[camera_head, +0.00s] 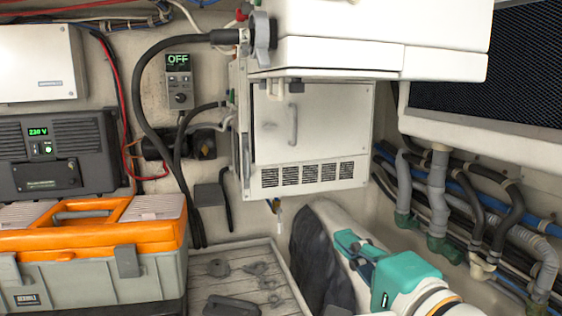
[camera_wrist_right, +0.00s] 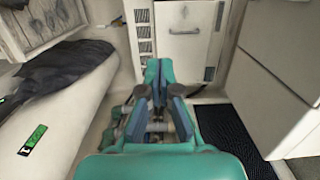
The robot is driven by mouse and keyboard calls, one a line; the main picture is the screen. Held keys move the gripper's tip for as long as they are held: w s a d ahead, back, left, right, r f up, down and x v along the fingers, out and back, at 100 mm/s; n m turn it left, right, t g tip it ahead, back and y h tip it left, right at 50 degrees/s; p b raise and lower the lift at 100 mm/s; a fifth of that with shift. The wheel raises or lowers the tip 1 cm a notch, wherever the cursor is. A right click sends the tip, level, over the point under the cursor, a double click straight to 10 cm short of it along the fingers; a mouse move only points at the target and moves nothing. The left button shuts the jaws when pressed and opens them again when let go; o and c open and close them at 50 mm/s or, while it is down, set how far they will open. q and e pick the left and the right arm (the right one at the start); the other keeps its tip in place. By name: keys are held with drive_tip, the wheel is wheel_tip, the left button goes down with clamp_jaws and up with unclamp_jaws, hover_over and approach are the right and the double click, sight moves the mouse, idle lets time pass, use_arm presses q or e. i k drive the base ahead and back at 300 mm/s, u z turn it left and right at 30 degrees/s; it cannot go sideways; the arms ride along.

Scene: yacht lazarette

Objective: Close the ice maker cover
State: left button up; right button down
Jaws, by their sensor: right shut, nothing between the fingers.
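The white ice maker (camera_head: 335,115) is on the back wall, with a front panel bearing a vertical handle (camera_head: 292,124) and dark vents below. That panel looks flush with its frame; I cannot tell whether it is the cover. The handled panel (camera_wrist_right: 184,50) also shows in the right wrist view, turned sideways, beyond the fingers. My right gripper (camera_head: 352,243) has teal and grey fingers, below and to the right of the ice maker and apart from it. In the right wrist view its fingers (camera_wrist_right: 162,72) are together and empty. My left gripper is not in view.
A large white box (camera_head: 380,55) overhangs the ice maker. An orange and grey toolbox (camera_head: 90,245) stands at left, beside a wooden tray (camera_head: 215,262) with metal parts. Hoses (camera_head: 437,190) run along the right wall. A dark cloth (camera_head: 318,255) lies near my right gripper.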

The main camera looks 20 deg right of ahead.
sight(324, 121)
drive_tip(key=u, duration=0.05)
drive_tip(key=i, duration=1)
drive_tip(key=z, duration=0.05)
